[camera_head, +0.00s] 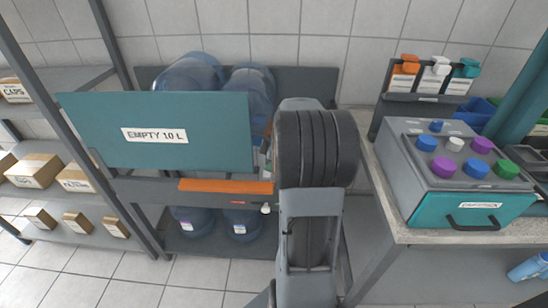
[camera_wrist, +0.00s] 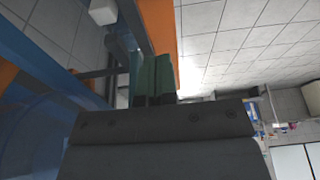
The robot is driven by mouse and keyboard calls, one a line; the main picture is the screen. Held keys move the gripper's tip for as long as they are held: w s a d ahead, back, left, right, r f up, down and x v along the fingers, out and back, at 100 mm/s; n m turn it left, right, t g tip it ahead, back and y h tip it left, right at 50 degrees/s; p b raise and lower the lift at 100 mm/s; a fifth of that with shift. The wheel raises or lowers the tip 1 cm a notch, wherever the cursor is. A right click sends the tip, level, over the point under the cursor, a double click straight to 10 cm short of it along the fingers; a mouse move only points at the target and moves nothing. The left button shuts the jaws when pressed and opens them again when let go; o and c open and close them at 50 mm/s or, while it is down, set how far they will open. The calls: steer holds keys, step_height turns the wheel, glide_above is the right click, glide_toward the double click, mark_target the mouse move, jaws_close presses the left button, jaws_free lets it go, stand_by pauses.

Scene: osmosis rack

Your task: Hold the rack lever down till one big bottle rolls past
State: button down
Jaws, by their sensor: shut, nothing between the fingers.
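The rack lever (camera_head: 226,186) is an orange bar along the front of the rack, below a teal panel (camera_head: 155,132) labelled "EMPTY 10 L". Big blue bottles (camera_head: 250,90) stand behind the panel, and more bottles (camera_head: 193,222) are low in the rack. My arm covers the rack's right end and hides my gripper in the head view. In the wrist view my gripper's green fingers (camera_wrist: 152,78) are shut and empty. An orange bar (camera_wrist: 160,25), likely the lever, runs close by the fingertips; I cannot tell whether they touch. Blue bottle plastic (camera_wrist: 35,125) fills the left.
A shelf with small cardboard boxes (camera_head: 35,170) stands at left. At right is a counter (camera_head: 400,235) with a grey-and-teal box (camera_head: 455,170) topped with coloured caps. Tiled floor (camera_head: 115,285) is clear in front of the rack at left.

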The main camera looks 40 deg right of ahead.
mark_target(266, 186)
steer(key=x, duration=0.5)
steer(key=shift+s+d+f, duration=0.15)
steer(key=shift+s+f, duration=0.05)
steer(key=shift+f, duration=0.95)
steer(key=shift+f+b, duration=0.15)
steer(key=shift+b, duration=0.3)
